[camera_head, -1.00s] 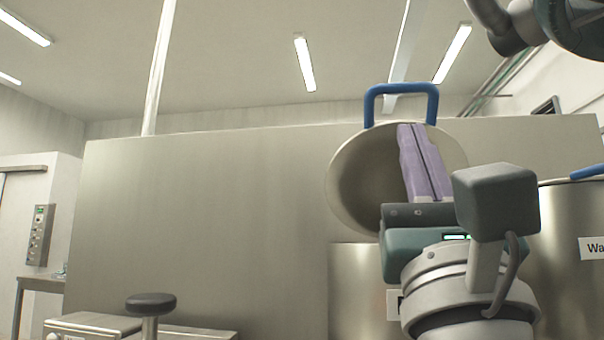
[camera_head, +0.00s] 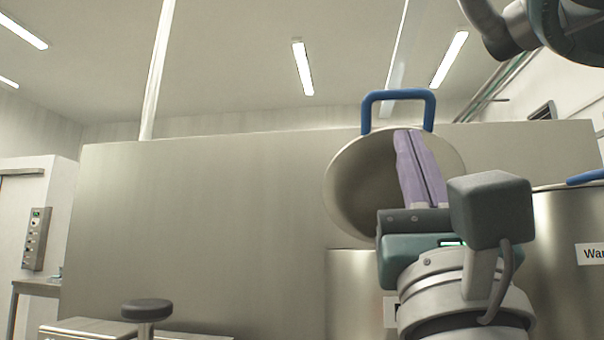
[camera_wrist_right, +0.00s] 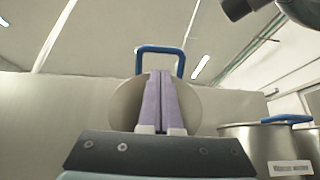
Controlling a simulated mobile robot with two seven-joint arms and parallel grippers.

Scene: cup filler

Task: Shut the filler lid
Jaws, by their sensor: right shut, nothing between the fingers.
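The filler lid (camera_head: 357,188) stands raised and tilted open above a steel cylinder (camera_head: 352,285) in the head view. It is round and grey-beige with a blue handle (camera_head: 398,95) at its top. My right gripper (camera_head: 413,140) is in front of the lid, its purple fingers pointing up and together, with nothing held. The right wrist view also shows the lid (camera_wrist_right: 127,102) behind the fingers, with the blue handle (camera_wrist_right: 160,49) above the fingertips. I cannot tell whether the fingers touch the lid. My left gripper is out of view.
A second steel pot (camera_head: 570,235) with a blue-handled closed lid and a label stands to the right. A wide metal panel (camera_head: 200,220) is behind. A dark round stool-like top (camera_head: 146,310) is at the lower left. A control box (camera_head: 36,240) hangs on the left wall.

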